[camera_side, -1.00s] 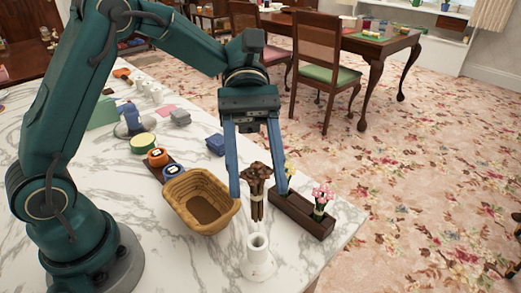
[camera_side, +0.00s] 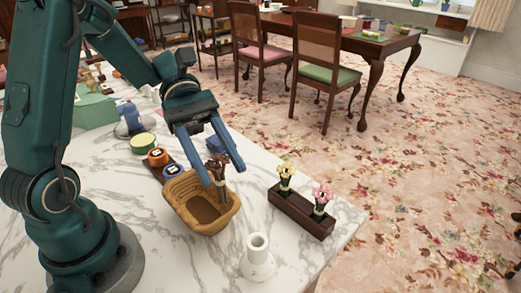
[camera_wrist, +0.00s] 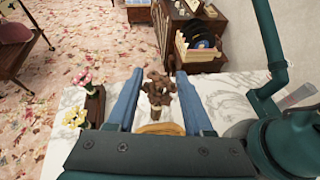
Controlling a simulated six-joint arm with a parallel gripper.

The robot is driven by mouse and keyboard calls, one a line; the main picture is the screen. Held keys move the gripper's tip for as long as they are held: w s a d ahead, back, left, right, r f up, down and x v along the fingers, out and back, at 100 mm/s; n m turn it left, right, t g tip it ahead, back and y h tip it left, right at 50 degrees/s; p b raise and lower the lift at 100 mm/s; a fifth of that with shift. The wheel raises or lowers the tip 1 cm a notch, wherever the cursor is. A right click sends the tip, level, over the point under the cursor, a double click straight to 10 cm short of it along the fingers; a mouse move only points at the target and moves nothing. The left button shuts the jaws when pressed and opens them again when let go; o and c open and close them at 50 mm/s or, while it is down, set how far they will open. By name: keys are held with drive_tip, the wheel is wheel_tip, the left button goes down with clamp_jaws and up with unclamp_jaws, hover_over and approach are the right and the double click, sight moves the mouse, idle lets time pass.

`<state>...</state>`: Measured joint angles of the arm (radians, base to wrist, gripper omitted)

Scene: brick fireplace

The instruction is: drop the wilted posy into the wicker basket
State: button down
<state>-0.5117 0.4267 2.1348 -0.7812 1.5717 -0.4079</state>
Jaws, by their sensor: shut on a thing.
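The wilted posy (camera_side: 217,168) is a brown, drooping bunch with a pale band around its stems. My gripper (camera_side: 224,178) is shut on it and holds it upright. In the side view, the stems hang over the right part of the wicker basket's opening; I cannot tell how far down they reach. The wicker basket (camera_side: 192,221) is tan and stands on the marble top. In the wrist view the posy (camera_wrist: 158,88) is between the fingers, and a bit of the basket's rim (camera_wrist: 160,128) shows below it.
A dark wooden holder (camera_side: 312,223) with a yellow posy (camera_side: 285,172) and a pink posy (camera_side: 322,196) stands to the right. A white vase (camera_side: 257,258) stands in front. Orange and blue jars (camera_side: 158,157) sit behind-left of the basket. The marble between basket and holder is clear.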

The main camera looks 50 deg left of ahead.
drive_tip(key=a+f+n+t, duration=0.4)
drive_tip(key=a+f, duration=0.1)
drive_tip(key=f, duration=0.1)
drive_tip(key=shift+s+a+t, duration=0.15)
drive_tip(key=shift+a+t, duration=0.2)
drive_tip(key=shift+t, duration=0.05)
idle(0.3)
drive_tip(key=shift+c, duration=1.1)
unclamp_jaws()
drive_tip(key=v, duration=0.5)
drive_tip(key=shift+a, duration=0.1)
